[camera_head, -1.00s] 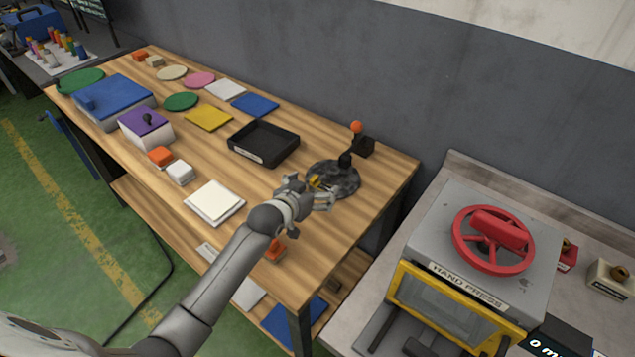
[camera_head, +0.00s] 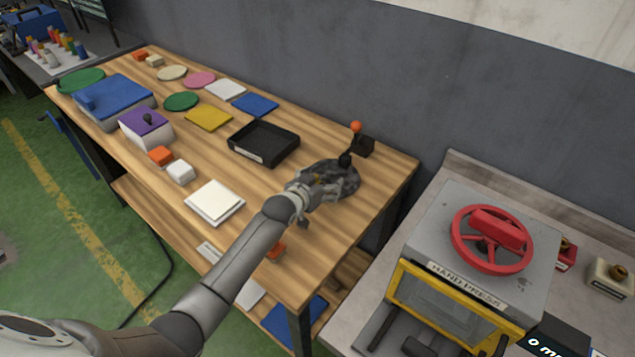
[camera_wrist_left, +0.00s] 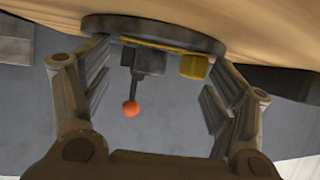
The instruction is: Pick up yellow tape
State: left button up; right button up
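A dark round turntable (camera_head: 347,183) sits near the right end of the wooden table. Small yellow material, likely the yellow tape (camera_head: 319,178), shows on its left side, partly covered by my left gripper (camera_head: 324,189). In the left wrist view, a yellow block (camera_wrist_left: 194,66) and a thin yellow strip (camera_wrist_left: 160,43) show at the dark disc (camera_wrist_left: 150,24). I cannot tell which is the tape. My left gripper (camera_wrist_left: 165,68) is open there, its fingers spread on either side of the yellow pieces. No contact is clear. My right gripper is out of view.
A lever with an orange ball (camera_head: 356,127) stands behind the turntable. A black tray (camera_head: 264,142) and white pads (camera_head: 215,202) lie to the left. A hand press (camera_head: 478,250) with a red wheel stands on the right-hand bench.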

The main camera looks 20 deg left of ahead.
pick_arm(q)
jog(key=shift+s+f, duration=0.1)
jog(key=shift+f, duration=0.05)
jog(key=shift+c, duration=1.3)
jog(key=shift+f, duration=0.1)
jog(key=shift+c, duration=0.2)
